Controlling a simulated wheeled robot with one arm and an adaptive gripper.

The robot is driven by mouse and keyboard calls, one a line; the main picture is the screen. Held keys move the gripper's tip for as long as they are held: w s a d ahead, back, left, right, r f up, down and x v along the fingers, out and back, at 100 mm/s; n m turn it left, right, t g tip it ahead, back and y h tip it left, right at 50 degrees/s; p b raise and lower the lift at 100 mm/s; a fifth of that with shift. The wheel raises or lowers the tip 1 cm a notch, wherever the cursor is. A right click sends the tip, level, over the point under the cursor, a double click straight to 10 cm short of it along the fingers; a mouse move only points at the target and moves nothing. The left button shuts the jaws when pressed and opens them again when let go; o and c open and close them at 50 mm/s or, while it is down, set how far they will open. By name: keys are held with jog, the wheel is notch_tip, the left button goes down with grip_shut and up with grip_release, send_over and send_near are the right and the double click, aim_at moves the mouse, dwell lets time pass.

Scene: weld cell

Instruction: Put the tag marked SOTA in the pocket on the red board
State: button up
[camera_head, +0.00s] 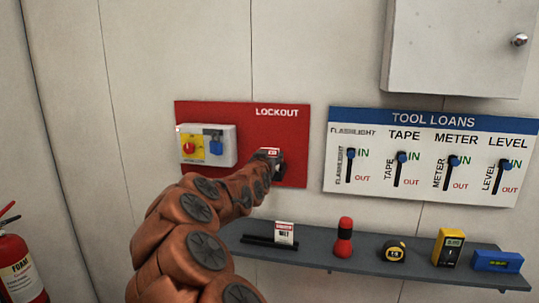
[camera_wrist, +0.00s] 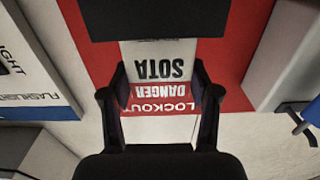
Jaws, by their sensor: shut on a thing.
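The white tag marked SOTA, with a red DANGER band (camera_wrist: 158,72), is between the two dark fingers of my gripper (camera_wrist: 160,92) in the wrist view, where its text is upside down. My gripper is shut on it, in front of the red board (camera_head: 245,122). In the head view, the tag's top (camera_head: 270,151) shows over my gripper (camera_head: 271,160) at the board's lower right. A dark block (camera_wrist: 153,18), seemingly the pocket, covers the tag's far end in the wrist view. I cannot tell whether the tag is inside it or only behind or against it.
A switch box (camera_head: 208,146) is on the board's left. A TOOL LOANS panel (camera_head: 430,122) is to the right. The grey shelf (camera_head: 330,259) below holds another tag (camera_head: 285,233), a flashlight (camera_head: 344,238), tape measure (camera_head: 393,252), meter (camera_head: 448,247) and level (camera_head: 497,261).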

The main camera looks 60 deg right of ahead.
jog(key=shift+f, duration=0.15)
jog(key=shift+f, duration=0.2)
jog(key=o, duration=1)
jog(key=shift+o, duration=0.2)
jog(key=shift+r, duration=0.1)
jog(key=shift+r, duration=0.2)
jog(key=shift+s+a+f, duration=0.1)
jog(key=shift+a+f, duration=0.05)
jog(key=shift+a, duration=0.1)
jog(key=b+v, duration=0.4)
jog(key=v, duration=0.7)
jog(key=shift+a, duration=0.2)
